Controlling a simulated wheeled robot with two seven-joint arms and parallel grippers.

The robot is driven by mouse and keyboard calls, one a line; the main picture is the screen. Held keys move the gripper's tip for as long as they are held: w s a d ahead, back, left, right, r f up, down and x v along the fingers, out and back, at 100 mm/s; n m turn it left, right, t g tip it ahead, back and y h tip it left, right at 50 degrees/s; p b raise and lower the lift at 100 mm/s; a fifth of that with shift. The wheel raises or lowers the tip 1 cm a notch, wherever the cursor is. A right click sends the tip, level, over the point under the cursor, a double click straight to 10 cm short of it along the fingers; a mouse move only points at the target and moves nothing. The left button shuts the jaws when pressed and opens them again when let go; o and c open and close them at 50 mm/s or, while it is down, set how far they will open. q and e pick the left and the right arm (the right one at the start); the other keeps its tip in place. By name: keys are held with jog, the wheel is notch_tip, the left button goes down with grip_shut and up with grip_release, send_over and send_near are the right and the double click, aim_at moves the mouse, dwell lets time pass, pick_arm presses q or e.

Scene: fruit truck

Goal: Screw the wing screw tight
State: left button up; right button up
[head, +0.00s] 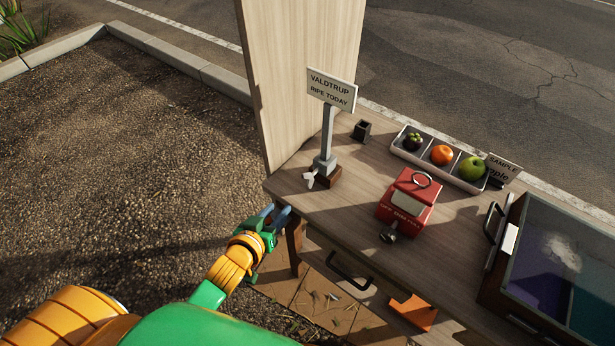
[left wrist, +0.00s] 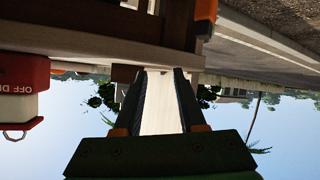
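The wing screw (head: 310,178) is small and white. It sits at the left side of the foot of a grey sign post (head: 327,135) on the wooden table, and I cannot tell how far in it is. The post carries a sign (head: 331,90) reading "VALDTRUP RIPE TODAY". My left gripper (head: 277,212) is beside the table's near left corner, below and left of the screw and apart from it. In the left wrist view its two fingers (left wrist: 158,73) are apart with nothing held between them. I cannot make out the screw there. My right gripper is not in view.
A tall wooden panel (head: 300,70) rises behind the table's left end. A red box (head: 407,197), a small dark cup (head: 362,130), a white fruit tray (head: 424,158) and a glass-topped case (head: 550,270) stand to the right. The tabletop (head: 345,215) before the post is clear.

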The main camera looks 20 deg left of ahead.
aim_at(305, 181)
pick_arm(q)
jog(key=w+d+r+t+h, duration=0.1)
jog(key=w+h, duration=0.1)
jog(key=w, duration=0.1)
jog(key=w+d+r+t+h, duration=0.1)
jog(key=w+d+t, duration=0.1)
jog(key=w, duration=0.1)
jog(key=w+d+r+t+h, duration=0.1)
jog(key=w+d+r+h, duration=0.1)
jog(key=w, duration=0.1)
jog(key=shift+r+h, duration=0.1)
jog(key=shift+h, duration=0.2)
jog(key=shift+s, duration=0.1)
grip_shut()
